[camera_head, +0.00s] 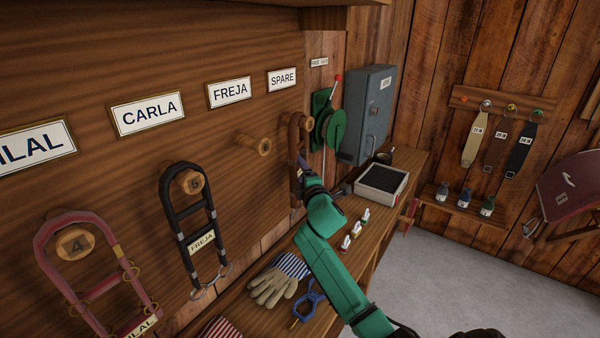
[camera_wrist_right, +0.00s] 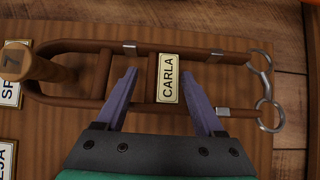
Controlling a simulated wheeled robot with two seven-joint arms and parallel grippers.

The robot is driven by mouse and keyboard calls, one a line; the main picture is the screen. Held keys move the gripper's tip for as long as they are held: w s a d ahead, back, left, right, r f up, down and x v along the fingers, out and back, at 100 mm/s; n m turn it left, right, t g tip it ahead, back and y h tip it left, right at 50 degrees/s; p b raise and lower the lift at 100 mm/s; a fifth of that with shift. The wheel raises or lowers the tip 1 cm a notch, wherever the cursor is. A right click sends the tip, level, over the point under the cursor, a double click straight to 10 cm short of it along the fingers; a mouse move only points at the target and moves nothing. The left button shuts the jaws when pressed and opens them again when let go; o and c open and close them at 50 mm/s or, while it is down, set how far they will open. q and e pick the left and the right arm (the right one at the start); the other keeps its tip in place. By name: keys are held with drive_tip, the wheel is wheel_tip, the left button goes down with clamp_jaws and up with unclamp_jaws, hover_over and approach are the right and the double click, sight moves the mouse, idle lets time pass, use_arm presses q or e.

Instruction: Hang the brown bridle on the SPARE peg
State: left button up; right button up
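The brown bridle (camera_head: 295,150) hangs on the peg under the SPARE sign (camera_head: 282,79). In the right wrist view the bridle (camera_wrist_right: 85,47) has its looped end around the peg (camera_wrist_right: 50,68) marked 7. It carries a CARLA tag (camera_wrist_right: 168,79) and metal rings at its other end. My right gripper (camera_wrist_right: 158,76) is open, its fingers apart on either side of the tag, close to the straps. I cannot tell whether they touch. In the head view the right gripper (camera_head: 303,178) is at the bridle's lower part and partly hides it. My left gripper is out of view.
An empty peg (camera_head: 254,144) stands left of the bridle. A black halter (camera_head: 170,220) and a pink halter (camera_head: 48,250) hang farther left. A green reel (camera_head: 330,128) and a grey cabinet (camera_head: 368,112) are to the right. Gloves (camera_head: 272,288) lie on the bench below.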

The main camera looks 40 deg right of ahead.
drive_tip(key=shift+s+a+f, duration=0.1)
drive_tip(key=shift+s+f, duration=0.1)
drive_tip(key=shift+s, duration=0.05)
drive_tip(key=b+v, duration=0.3)
drive_tip(key=v, duration=1.1)
drive_tip(key=shift+r, duration=0.2)
